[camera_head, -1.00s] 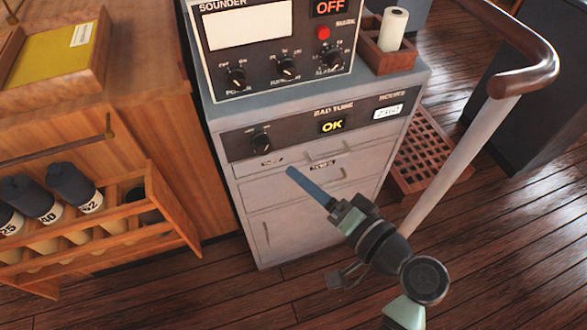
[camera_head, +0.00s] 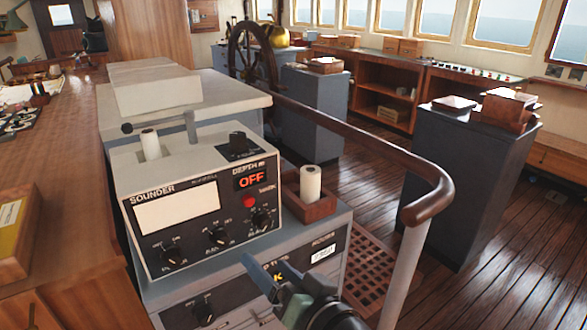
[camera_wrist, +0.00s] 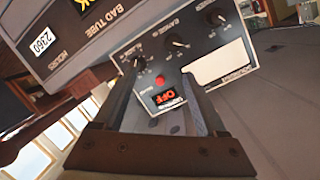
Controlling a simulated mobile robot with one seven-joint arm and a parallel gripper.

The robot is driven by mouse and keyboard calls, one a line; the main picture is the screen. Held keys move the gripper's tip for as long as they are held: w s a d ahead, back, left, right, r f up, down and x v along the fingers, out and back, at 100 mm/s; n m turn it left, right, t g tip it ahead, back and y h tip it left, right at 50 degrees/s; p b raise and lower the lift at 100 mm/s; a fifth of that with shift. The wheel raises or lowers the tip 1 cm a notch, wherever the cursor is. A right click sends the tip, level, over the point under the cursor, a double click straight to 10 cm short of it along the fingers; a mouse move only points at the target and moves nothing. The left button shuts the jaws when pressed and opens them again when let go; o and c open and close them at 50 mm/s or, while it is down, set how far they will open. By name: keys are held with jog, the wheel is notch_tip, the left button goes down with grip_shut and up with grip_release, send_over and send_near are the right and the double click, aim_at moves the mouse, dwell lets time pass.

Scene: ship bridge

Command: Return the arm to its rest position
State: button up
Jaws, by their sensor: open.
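My gripper (camera_head: 264,276) is at the bottom of the head view, in front of the grey sounder cabinet (camera_head: 180,290). The sounder (camera_wrist: 190,60) shows upside down beyond the fingertips. I cannot tell how close they are to it. The lower part of my arm is out of the head view.
The sounder unit (camera_head: 195,215) sits on the cabinet, its display reading OFF. A wooden box (camera_head: 308,207) with a white roll stands to its right. A curved wooden handrail (camera_head: 370,143) on a white post (camera_head: 405,270) is close to the right. Plank floor (camera_head: 500,220) lies beyond.

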notch_tip(320, 180, up, 28)
jog(key=d+n+t+h+p, duration=0.15)
jog(key=t+h+p, duration=0.25)
jog(key=t, duration=0.4)
jog(key=s+d+r+t+h+p, duration=0.1)
jog(key=s+r+t+h, duration=0.1)
jog(key=s+r, duration=0.4)
jog(key=s+d+r+m+t+h+p, duration=0.1)
jog(key=s+r+t, duration=0.3)
jog(key=r, duration=0.9)
jog(key=shift+s+h+p, duration=0.3)
jog(key=shift+s+h, duration=0.6)
jog(key=shift+s, duration=0.25)
